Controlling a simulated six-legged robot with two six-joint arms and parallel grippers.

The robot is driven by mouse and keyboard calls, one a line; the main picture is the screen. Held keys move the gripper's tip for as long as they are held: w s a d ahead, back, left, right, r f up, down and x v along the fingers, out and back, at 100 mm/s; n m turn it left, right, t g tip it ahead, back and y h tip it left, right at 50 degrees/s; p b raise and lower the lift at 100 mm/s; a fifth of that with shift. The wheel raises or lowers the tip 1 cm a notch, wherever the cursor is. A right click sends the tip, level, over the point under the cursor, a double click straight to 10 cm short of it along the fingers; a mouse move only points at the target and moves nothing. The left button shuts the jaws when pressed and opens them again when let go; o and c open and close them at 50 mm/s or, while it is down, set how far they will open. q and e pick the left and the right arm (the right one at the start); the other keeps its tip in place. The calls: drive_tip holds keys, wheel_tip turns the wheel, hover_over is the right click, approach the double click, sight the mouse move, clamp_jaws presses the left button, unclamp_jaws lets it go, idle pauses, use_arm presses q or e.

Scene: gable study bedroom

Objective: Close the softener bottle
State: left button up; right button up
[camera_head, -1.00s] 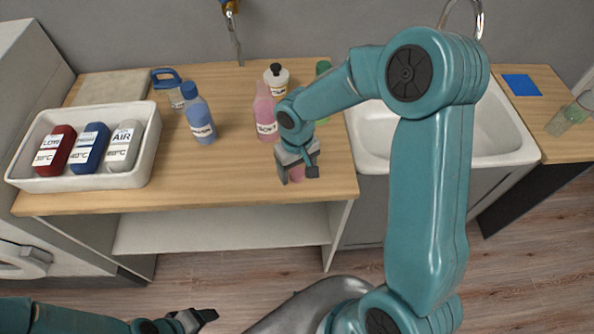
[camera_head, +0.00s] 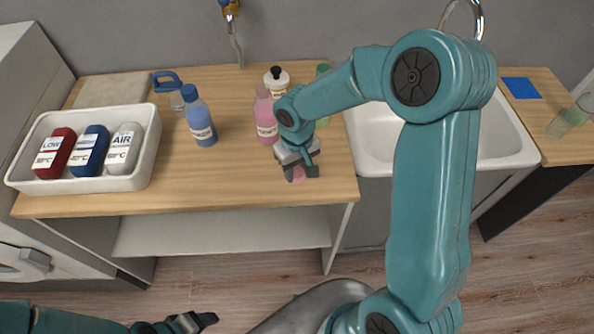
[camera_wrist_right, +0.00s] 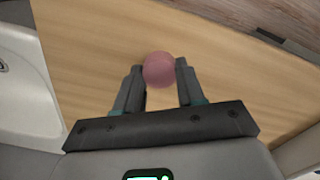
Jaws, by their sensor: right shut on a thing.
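The pink softener bottle (camera_head: 265,118), with part of its label readable, stands upright on the wooden counter; no separate cap shows on its narrow top. My right gripper (camera_head: 299,172) is in front of it and a little to the right, near the counter's front edge. It is shut on a round pink cap (camera_head: 297,174), apart from the bottle. In the right wrist view the cap (camera_wrist_right: 159,70) sits between the two fingertips. My left gripper (camera_head: 205,319) is low at the bottom edge, away from the counter; its jaw opening is unclear.
A blue bottle (camera_head: 200,118) stands left of the softener. A white bottle with a black top (camera_head: 276,80) and a partly hidden green bottle (camera_head: 323,70) stand behind. A white tray (camera_head: 148,150) holds three bottles. The sink (camera_head: 375,150) is to the right.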

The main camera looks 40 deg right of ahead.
sight(297, 172)
wheel_tip(297, 172, up, 19)
drive_tip(key=shift+b, duration=0.4)
drive_tip(key=shift+f, duration=0.15)
